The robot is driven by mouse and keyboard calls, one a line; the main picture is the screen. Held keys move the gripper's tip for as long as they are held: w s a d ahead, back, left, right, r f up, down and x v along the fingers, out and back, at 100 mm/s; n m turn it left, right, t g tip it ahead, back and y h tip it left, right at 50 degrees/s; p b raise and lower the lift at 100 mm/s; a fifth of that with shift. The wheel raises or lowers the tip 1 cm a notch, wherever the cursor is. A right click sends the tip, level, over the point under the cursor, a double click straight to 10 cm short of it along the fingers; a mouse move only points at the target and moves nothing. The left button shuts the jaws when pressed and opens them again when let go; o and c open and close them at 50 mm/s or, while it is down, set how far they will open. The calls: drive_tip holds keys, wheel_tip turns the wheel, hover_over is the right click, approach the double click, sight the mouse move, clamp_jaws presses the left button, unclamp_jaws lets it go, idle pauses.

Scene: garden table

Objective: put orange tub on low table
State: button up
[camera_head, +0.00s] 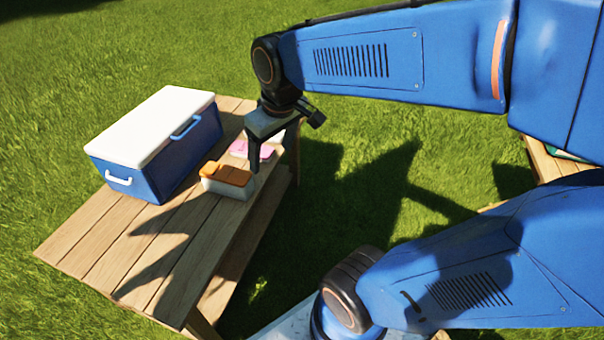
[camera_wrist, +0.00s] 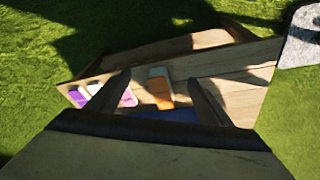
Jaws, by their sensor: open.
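The orange tub (camera_head: 228,174), with an orange lid and a pale body, stands on the near right edge of the wooden table (camera_head: 90,245). In the wrist view the tub (camera_wrist: 160,88) shows between the two dark fingers. My gripper (camera_head: 255,165) is open and points down just beside the tub's right end, with no visible hold on it. It also shows in the wrist view (camera_wrist: 160,77). A second wooden surface (camera_head: 544,162) shows partly at the right edge, behind my arm. I cannot tell whether it is the low table.
A blue cooler (camera_head: 178,160) with a white lid stands left of the tub. A pink item (camera_head: 240,148) lies behind the tub, partly hidden by my gripper. A purple item (camera_wrist: 77,97) shows in the wrist view. A bench plank runs below the table's right side. Grass surrounds everything.

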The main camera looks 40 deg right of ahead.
drive_tip(key=s+d+m+t, duration=0.1)
drive_tip(key=s+m, duration=0.1)
drive_tip(key=s, duration=0.8)
drive_tip(key=shift+d+f+t, duration=0.25)
drive_tip(key=shift+d+t, duration=0.05)
idle(0.7)
